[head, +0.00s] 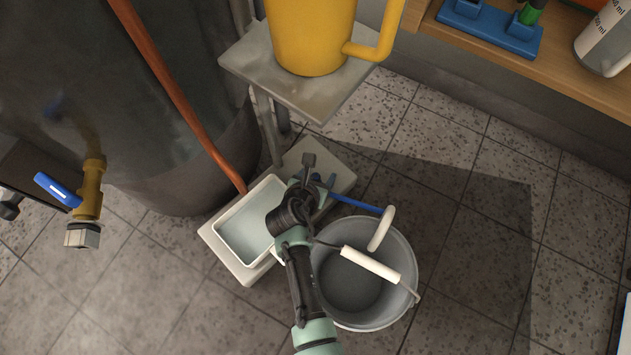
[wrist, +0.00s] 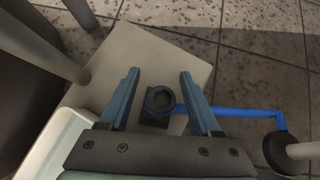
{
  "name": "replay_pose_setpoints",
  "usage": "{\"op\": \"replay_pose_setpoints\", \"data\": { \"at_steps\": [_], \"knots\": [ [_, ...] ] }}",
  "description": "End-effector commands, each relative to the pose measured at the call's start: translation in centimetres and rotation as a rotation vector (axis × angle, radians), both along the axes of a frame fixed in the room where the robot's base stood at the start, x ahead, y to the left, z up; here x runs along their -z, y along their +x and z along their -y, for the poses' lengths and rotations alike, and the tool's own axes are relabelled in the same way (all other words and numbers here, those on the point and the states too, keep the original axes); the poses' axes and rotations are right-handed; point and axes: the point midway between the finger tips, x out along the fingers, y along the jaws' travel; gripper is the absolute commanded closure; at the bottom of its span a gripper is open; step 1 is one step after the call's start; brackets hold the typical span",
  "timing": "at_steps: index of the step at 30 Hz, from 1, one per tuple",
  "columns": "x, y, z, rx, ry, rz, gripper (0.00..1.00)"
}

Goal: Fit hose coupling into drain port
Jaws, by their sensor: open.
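A dark round fitting with a hexagonal opening and a square base (wrist: 160,103) is on the pale slab. A straight blue hose or bar (wrist: 235,112) runs right from it, also visible in the head view (head: 357,203). I cannot tell whether this fitting is the hose coupling or the drain port. My gripper (wrist: 158,75) is open, pointing down above the slab, its two blue fingers either side of the fitting in the picture; nothing is visibly gripped. In the head view, my gripper (head: 313,181) and arm hide most of the fitting.
A white rectangular basin (head: 222,243) sits left of my gripper on the slab (head: 337,166). A grey bucket (head: 402,262) with a white handle grip (head: 370,265) stands right. A yellow jug (head: 310,35) is on a grey shelf (head: 240,62) above. A brass tap (head: 92,185) is left.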

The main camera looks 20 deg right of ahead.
Motion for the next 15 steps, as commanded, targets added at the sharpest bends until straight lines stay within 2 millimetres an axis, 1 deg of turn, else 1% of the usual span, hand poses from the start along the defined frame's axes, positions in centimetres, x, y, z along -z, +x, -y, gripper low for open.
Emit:
{"op": "replay_pose_setpoints", "data": {
  "at_steps": [4,8,9,11,12,15],
  "knots": [
    [-0.07,-0.01,0.01,0.0,0.0,0.0,0.36],
    [-0.06,-0.01,0.0,0.0,0.0,0.0,0.59],
    [-0.07,-0.02,0.0,0.0,0.0,0.0,0.66],
    [-0.06,-0.02,0.0,0.0,0.0,0.0,0.77],
    [-0.06,-0.02,0.0,0.0,0.0,0.0,0.84],
    [-0.06,-0.02,0.0,0.0,0.0,0.0,1.0]
  ]
}}
